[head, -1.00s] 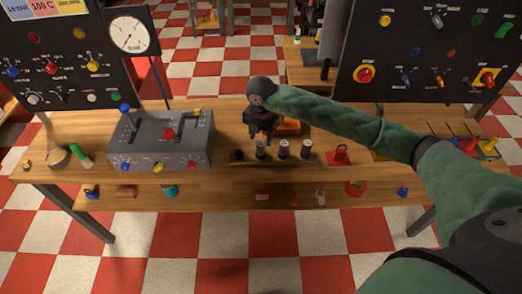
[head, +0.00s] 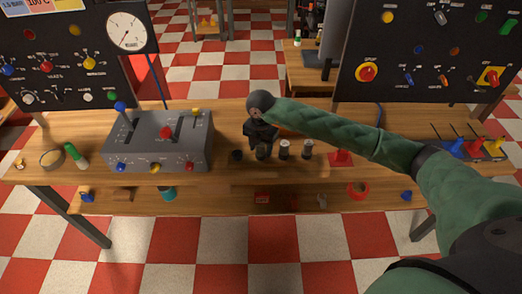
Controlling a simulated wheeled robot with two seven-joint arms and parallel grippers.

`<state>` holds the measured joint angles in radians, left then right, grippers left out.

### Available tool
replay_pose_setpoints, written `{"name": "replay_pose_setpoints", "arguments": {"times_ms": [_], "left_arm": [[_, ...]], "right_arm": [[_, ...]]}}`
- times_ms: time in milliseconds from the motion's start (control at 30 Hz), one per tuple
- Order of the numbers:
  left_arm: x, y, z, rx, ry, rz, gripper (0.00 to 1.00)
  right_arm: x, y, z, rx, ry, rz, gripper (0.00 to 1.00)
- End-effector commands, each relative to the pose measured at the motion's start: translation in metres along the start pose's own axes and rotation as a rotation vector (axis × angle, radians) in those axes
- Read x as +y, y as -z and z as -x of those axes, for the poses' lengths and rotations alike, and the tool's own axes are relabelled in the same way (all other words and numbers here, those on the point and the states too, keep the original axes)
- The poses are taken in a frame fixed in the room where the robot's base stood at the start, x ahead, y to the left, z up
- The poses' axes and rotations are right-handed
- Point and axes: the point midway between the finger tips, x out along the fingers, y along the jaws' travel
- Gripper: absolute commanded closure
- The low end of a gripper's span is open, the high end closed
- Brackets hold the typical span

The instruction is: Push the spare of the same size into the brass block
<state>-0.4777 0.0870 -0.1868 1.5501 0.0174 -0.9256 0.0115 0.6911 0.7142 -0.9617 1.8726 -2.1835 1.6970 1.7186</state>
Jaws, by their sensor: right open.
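Several small dark cylinders with pale tops stand in a row in a wooden strip near the table's front edge; the middle one (head: 284,150) and the right one (head: 307,149) show clearly. A low black round piece (head: 237,155) is at the row's left end. My right gripper (head: 263,145) is open, pointing down over the left cylinder (head: 261,155) and partly hiding it; I cannot tell whether they touch. I cannot make out the brass block; my gripper and forearm cover part of the table behind the row. My left gripper is out of view.
A grey lever box (head: 160,142) stands left of the row, a red piece (head: 341,158) right of it. Dark control panels (head: 425,50) rise behind on both sides. A lower shelf holds small items, including a red ring (head: 358,191).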

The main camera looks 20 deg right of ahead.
Motion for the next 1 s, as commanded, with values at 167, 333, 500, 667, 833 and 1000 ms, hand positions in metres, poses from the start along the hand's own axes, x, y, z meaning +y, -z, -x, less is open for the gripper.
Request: {"name": "replay_pose_setpoints", "arguments": {"times_ms": [167, 333, 500, 667, 833, 1000], "left_arm": [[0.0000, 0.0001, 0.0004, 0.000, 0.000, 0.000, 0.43], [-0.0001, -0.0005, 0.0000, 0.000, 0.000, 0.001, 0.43], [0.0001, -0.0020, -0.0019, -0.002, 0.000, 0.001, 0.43], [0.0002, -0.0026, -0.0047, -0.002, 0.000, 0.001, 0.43], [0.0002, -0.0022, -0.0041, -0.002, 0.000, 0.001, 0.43], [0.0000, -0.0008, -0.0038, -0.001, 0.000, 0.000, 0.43]], "right_arm": [[0.0000, 0.0000, 0.0001, 0.000, 0.000, 0.000, 0.51], [0.0000, 0.0000, 0.0001, 0.000, 0.000, 0.000, 0.51], [-0.0001, 0.0000, -0.0006, 0.000, 0.000, 0.000, 0.51], [-0.0002, 0.0000, -0.0005, 0.000, 0.000, 0.000, 0.51], [-0.0003, 0.0000, 0.0003, 0.000, 0.000, 0.000, 0.51], [-0.0002, 0.0000, 0.0002, 0.000, 0.000, 0.000, 0.51]]}}
